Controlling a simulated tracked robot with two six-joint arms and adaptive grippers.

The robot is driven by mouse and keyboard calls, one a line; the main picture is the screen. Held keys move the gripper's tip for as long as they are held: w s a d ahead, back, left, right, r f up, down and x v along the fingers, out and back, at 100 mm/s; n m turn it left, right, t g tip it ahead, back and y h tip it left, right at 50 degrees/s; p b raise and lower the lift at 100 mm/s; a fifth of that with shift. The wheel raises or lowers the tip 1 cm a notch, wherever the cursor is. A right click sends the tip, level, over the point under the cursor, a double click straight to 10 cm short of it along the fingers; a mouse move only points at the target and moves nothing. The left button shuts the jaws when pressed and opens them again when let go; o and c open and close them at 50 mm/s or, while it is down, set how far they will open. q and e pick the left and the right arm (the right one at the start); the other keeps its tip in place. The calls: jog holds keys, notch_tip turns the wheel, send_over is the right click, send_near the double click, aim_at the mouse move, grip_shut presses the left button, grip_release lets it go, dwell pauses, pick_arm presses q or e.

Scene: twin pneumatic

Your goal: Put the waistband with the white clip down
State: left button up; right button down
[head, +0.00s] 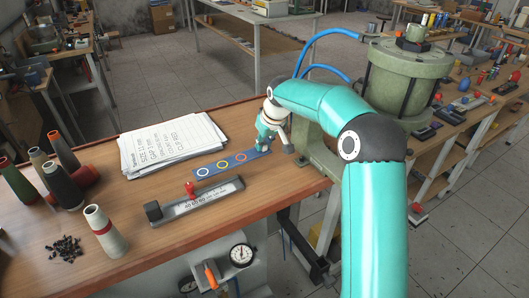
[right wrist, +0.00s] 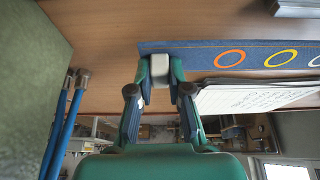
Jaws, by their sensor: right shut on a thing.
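The waistband (head: 213,173) is a flat dark-blue strip with a white, a yellow and an orange ring. It is at the wooden bench top, behind the metal gauge bar; I cannot tell whether it lies flat or hangs just above. It also shows in the right wrist view (right wrist: 200,56). My right gripper (head: 264,147) is at its right end, past the orange ring. In the right wrist view its fingers (right wrist: 161,72) are shut on the pale clip (right wrist: 161,66) at the strip's end. The head view hides the clip behind the gripper. My left gripper is out of view.
A stack of written sheets (head: 170,143) lies behind the waistband. The gauge bar (head: 200,203) with a red knob lies in front. Thread cones (head: 52,180) and black bits (head: 66,248) are at left. A green press (head: 392,80) stands close at right. Bare wood is free front right.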

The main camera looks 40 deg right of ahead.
jog(key=shift+f, duration=1.8)
jog(key=shift+f, duration=0.1)
jog(key=c, duration=1.1)
grip_release()
jog(key=d+v, duration=0.1)
jog(key=v, duration=1.1)
jog(key=shift+a, duration=0.45)
